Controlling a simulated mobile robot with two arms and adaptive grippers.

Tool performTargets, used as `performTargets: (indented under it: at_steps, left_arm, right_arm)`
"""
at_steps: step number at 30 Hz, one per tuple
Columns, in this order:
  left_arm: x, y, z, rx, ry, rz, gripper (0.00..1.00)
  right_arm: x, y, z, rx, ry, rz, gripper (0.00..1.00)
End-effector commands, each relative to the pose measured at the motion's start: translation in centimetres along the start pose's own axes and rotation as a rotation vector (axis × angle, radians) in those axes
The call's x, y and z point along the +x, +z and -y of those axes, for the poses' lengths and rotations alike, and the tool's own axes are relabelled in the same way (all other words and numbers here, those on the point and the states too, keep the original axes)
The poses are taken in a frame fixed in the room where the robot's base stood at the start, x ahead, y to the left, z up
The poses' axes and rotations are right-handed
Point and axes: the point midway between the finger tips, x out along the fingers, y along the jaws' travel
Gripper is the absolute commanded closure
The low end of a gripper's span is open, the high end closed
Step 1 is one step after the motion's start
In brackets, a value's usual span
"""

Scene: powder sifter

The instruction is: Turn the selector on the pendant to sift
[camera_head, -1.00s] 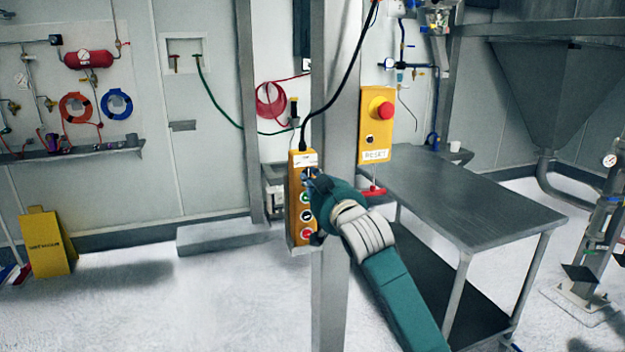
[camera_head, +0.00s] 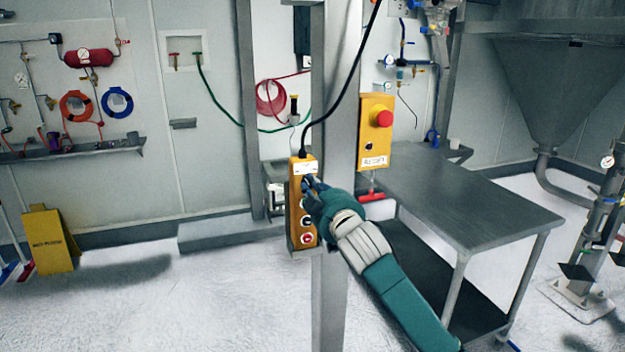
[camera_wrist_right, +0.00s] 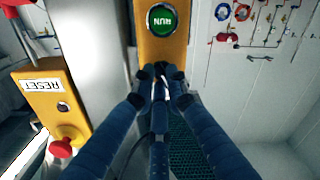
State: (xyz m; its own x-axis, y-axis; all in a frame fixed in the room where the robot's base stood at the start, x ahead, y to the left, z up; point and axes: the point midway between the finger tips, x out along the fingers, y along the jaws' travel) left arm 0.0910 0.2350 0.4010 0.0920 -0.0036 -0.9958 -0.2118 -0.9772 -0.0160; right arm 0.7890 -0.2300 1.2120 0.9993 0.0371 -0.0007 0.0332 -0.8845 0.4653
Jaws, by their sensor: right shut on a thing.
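The yellow pendant (camera_head: 295,222) hangs upright from a black cable against a grey post. It carries a column of controls, with a red button (camera_head: 307,239) at the bottom and a white label at the top. My right gripper (camera_head: 309,184) is at the upper part of the pendant, its fingers closed together over the selector's place. The right wrist view also shows the gripper (camera_wrist_right: 161,75), with its fingertips shut together on the pendant's face. The green RUN button (camera_wrist_right: 162,19) is just beyond them. The fingers hide the selector, so its setting cannot be read. My left gripper is not in view.
A yellow reset box (camera_head: 375,145) with a red mushroom button is on the post, right of the pendant. A steel table (camera_head: 460,205) stands to the right. The grey post (camera_head: 330,290) is close behind my gripper. The floor at left is mostly clear.

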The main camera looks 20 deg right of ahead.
Motion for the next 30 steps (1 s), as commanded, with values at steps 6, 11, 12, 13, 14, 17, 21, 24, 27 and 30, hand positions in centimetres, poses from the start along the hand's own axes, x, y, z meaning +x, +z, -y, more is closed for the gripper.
performTargets:
  at_steps: [6,11,12,13,14,17,21,24,27,30]
  left_arm:
    - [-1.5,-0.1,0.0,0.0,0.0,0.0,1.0]
    - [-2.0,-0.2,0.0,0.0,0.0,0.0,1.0]
    - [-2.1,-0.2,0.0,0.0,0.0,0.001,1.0]
    - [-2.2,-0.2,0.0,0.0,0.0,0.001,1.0]
    - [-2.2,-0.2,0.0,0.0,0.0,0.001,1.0]
    - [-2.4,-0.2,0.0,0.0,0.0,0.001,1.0]
    - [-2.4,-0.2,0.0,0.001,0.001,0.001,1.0]
    - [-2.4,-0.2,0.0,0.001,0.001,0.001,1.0]
    - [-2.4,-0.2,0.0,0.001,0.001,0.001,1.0]
    - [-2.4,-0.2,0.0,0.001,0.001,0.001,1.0]
  right_arm:
    - [0.0,-0.2,-0.2,-0.159,0.001,0.001,1.0]
    - [0.0,-0.2,-0.1,-0.239,0.0,0.0,1.0]
    - [0.0,-0.2,0.0,-0.255,0.0,0.0,1.0]
    - [0.0,-0.2,0.0,-0.266,0.0,0.0,1.0]
    - [0.0,-0.2,0.0,-0.275,0.0,-0.001,1.0]
    - [0.0,-0.2,0.0,-0.298,0.001,0.0,1.0]
    - [0.0,-0.1,0.0,-0.315,0.001,0.0,1.0]
    - [0.0,-0.1,0.0,-0.319,0.001,0.0,1.0]
    - [0.0,-0.1,0.0,-0.319,0.001,0.0,1.0]
    - [0.0,-0.1,0.0,-0.318,0.001,0.0,1.0]
